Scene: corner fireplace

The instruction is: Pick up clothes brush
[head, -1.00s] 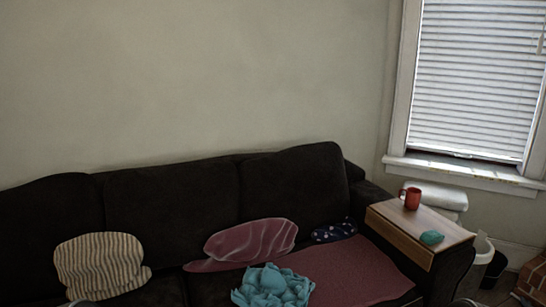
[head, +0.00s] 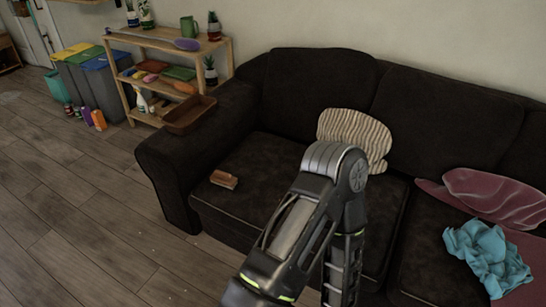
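A small brown block-shaped item (head: 223,179), which looks like the clothes brush, lies on the left seat cushion of the dark sofa (head: 310,88), near its front edge. Its bristles are too small to make out clearly. One of my arms rises from the bottom of the head view and bends at a joint, to the right of the brown item and apart from it. Neither of my grippers shows in the head view.
A striped cushion (head: 356,136), a pink cushion (head: 492,195) and a teal cloth (head: 487,255) lie on the sofa. A brown tray (head: 190,115) rests on its left armrest. A wooden shelf (head: 172,44) and bins (head: 97,75) stand at left. The wooden floor (head: 90,225) is open.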

